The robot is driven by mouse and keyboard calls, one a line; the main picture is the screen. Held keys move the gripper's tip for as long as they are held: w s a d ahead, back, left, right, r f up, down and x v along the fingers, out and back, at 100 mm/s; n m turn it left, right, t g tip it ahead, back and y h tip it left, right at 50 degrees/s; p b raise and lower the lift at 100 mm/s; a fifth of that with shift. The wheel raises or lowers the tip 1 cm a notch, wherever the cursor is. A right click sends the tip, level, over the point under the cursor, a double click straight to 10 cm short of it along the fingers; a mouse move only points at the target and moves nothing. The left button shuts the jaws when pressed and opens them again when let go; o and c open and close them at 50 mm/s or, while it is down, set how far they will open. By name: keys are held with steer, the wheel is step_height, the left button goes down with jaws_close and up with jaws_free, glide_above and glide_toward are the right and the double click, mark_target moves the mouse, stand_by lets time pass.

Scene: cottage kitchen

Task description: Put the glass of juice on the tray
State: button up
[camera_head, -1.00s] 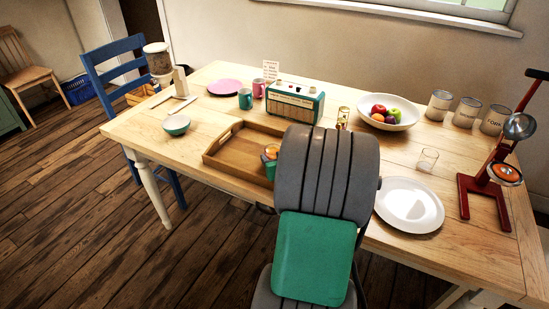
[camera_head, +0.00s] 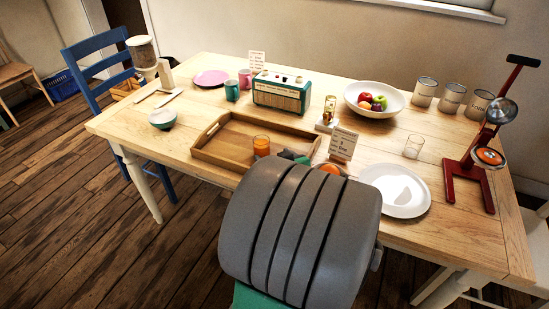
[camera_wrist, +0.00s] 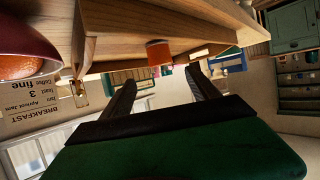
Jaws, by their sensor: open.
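The glass of orange juice (camera_head: 261,146) stands upright in the wooden tray (camera_head: 212,129), toward its near right side. In the wrist view the glass (camera_wrist: 158,53) shows just beyond my fingertips, with the tray's wood (camera_wrist: 125,67) around it; this view is turned upside down. My gripper (camera_wrist: 160,76) is open with nothing between its fingers, apart from the glass. In the head view my gripper (camera_head: 293,156) is at the tray's right side, to the right of the glass, and my arm hides part of it.
A breakfast card (camera_head: 342,144) and a bowl with an orange (camera_head: 329,169) are close to my gripper's right. A white plate (camera_head: 397,190), empty glass (camera_head: 413,146), radio (camera_head: 281,93) and fruit bowl (camera_head: 374,99) stand around. The tray's left part is clear.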

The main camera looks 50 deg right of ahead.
steer(key=shift+s+a+r, duration=0.2)
steer(key=shift+s+a, duration=0.1)
steer(key=shift+s, duration=0.1)
steer(key=w+a+f+n+g+y, duration=0.2)
steer(key=a+y, duration=0.1)
steer(key=a, duration=0.5)
steer(key=w+a+f+n+g+y, duration=0.2)
steer(key=a+f+y, duration=0.1)
steer(key=a, duration=0.6)
steer(key=s+a+n+g, duration=0.1)
steer(key=s+a+g, duration=0.5)
steer(key=s+a, duration=0.6)
steer(key=w+a+r+p, duration=0.1)
steer(key=w+r+p, duration=0.1)
steer(key=r+p, duration=0.3)
steer(key=w+r+p, duration=0.2)
steer(key=r+p, duration=0.4)
steer(key=r, duration=0.3)
steer(key=shift+a+r+t, duration=0.35)
steer(key=shift+r+t, duration=0.05)
